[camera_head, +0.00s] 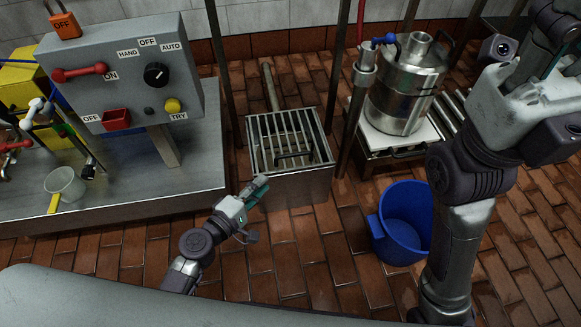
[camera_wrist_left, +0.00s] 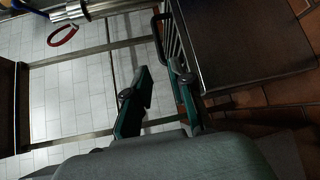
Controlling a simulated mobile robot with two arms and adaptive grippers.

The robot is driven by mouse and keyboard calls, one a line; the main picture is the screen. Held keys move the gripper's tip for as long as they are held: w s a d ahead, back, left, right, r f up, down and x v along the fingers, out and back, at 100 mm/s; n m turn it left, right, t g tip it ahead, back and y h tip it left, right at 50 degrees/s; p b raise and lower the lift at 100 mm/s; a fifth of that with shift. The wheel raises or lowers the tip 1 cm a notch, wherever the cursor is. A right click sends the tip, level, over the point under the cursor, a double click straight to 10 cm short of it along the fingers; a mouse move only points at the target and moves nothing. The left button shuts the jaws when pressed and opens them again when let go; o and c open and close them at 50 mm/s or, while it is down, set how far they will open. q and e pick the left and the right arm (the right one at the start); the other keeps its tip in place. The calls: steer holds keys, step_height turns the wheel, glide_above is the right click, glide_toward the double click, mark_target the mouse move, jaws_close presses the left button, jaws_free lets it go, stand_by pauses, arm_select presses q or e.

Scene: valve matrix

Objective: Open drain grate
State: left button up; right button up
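The drain grate (camera_head: 262,137) is a barred metal lid lying flat on a square metal box (camera_head: 290,188) on the brick floor. A dark bar handle (camera_head: 294,156) stands on its near part. My left gripper (camera_head: 262,184) is at the box's near left corner, with its teal fingers apart and nothing visible between them. In the left wrist view, the gripper (camera_wrist_left: 160,68) points toward the dark handle (camera_wrist_left: 156,38), and the grate bars (camera_wrist_left: 181,50) and box side (camera_wrist_left: 240,45) are to its right. I cannot tell whether a finger touches the box. My right gripper's fingers are out of view.
A control panel (camera_head: 125,70) stands on a metal platform (camera_head: 195,160) at the left. Right of the grate are a thin post (camera_head: 352,125), a steel pot (camera_head: 402,95) on a stand and a blue bucket (camera_head: 402,225). Open brick floor (camera_head: 305,240) lies in front.

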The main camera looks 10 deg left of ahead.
mark_target(291, 156)
arm_select(q)
steer(key=b+x, duration=0.1)
steer(key=x, duration=1.2)
steer(key=shift+w+d+r, duration=0.1)
steer(key=shift+w+d, duration=0.05)
steer(key=shift+w, duration=0.2)
jaws_close()
